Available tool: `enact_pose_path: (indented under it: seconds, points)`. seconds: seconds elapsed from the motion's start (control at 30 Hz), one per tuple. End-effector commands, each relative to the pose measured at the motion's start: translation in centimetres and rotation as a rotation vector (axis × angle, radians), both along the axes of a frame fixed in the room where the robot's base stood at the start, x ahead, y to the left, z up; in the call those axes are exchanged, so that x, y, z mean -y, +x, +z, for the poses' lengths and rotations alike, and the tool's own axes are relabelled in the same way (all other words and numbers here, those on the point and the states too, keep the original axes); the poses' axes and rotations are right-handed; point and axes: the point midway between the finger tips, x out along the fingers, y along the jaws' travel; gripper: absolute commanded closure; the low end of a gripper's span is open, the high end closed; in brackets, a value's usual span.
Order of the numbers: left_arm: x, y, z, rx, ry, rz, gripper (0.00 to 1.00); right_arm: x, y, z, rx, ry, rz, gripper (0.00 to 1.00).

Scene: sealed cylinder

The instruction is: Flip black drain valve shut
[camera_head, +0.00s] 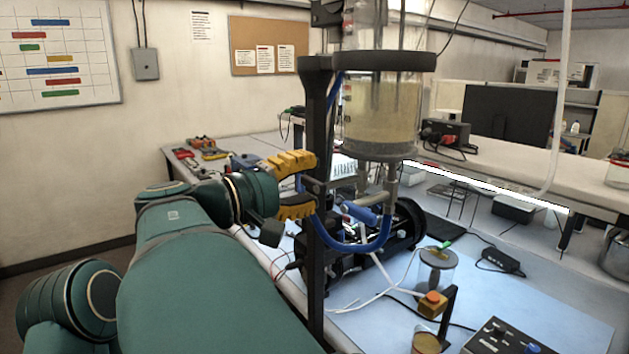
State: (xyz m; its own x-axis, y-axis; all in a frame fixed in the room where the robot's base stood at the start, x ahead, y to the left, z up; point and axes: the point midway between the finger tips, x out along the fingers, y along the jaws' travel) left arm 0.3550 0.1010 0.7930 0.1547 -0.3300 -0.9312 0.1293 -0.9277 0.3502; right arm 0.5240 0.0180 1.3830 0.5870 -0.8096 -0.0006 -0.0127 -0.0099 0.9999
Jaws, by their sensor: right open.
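A clear cylinder (380,118) with sandy fill and dark bands is held on a black post (317,120). Metal fittings (388,182) come out below it, and a blue hose (352,246) loops under them. A blue lever-like part (358,212) sits among the fittings. I cannot clearly pick out a black drain valve handle there. The fingers are spread one above the other around a small gap, with nothing clearly held.
A black machine with a round part (408,224) stands behind the fittings. A small clear jar (436,272), a black bracket with an orange knob (434,302) and a control box (503,338) are on the blue mat (560,325). Loose tubes cross the mat.

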Motion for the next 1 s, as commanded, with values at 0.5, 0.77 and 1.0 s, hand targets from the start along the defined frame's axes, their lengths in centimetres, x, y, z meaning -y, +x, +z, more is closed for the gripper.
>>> enact_pose_path:
  seconds: [0.5,0.77,1.0]
  points:
    - [0.0,0.0,0.0,0.000,0.000,0.000,1.00,-5.2,-3.7,0.0,0.001,0.000,0.001,0.55]
    - [0.0,0.0,0.0,0.000,0.000,0.000,1.00,-5.2,-3.8,0.0,0.001,0.000,0.000,0.55]
    - [0.0,0.0,0.0,0.000,0.000,0.000,1.00,-5.2,-3.8,0.0,0.001,-0.001,0.001,0.55]
